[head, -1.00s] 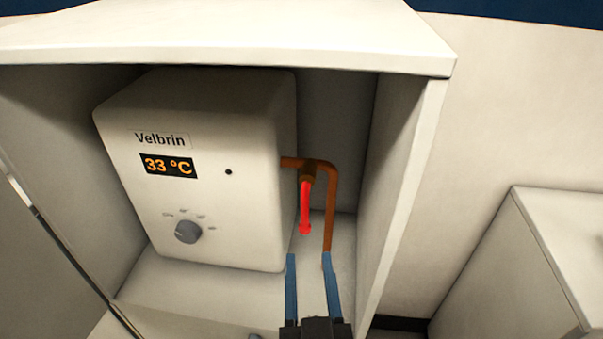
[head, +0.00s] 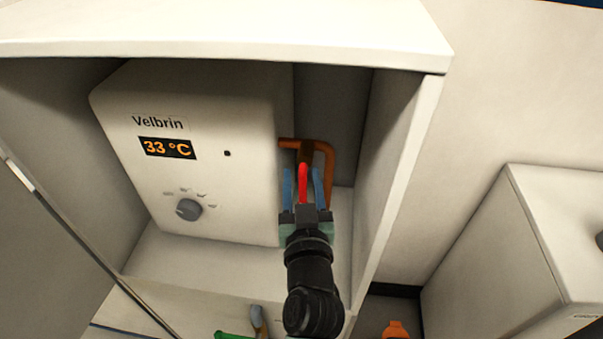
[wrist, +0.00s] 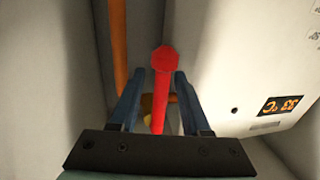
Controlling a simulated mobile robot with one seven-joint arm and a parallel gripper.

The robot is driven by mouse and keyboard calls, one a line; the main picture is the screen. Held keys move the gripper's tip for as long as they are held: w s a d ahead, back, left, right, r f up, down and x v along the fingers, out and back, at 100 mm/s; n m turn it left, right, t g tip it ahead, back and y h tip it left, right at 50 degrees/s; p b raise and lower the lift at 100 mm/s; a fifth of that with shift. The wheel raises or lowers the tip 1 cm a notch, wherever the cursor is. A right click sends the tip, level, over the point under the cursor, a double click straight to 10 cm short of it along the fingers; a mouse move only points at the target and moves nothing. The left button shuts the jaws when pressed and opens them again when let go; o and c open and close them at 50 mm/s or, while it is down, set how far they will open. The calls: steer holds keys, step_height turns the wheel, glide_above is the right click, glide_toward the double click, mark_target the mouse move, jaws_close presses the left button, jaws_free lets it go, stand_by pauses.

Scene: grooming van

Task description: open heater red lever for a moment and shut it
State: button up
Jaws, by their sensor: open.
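The heater (head: 190,150) is a white box marked Velbrin in an open cabinet, and its display reads 33 °C. The red lever (head: 303,180) hangs from the copper pipe (head: 328,160) at the heater's right side. My gripper (head: 303,172) is open, with one blue finger on each side of the lever. In the wrist view, the lever (wrist: 162,85) lies between the two fingers (wrist: 155,78), with a gap visible on each side. The lower part of the lever is hidden behind my gripper in the head view.
The cabinet's right wall (head: 395,170) is close to the pipe and my gripper. A grey knob (head: 189,209) is on the heater's front. Green (head: 232,335) and orange (head: 396,330) objects show at the bottom edge. A white unit (head: 500,250) stands at right.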

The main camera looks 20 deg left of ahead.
steer(key=shift+w+a, duration=0.15)
steer(key=shift+w, duration=0.15)
jaws_close()
stand_by(1.3)
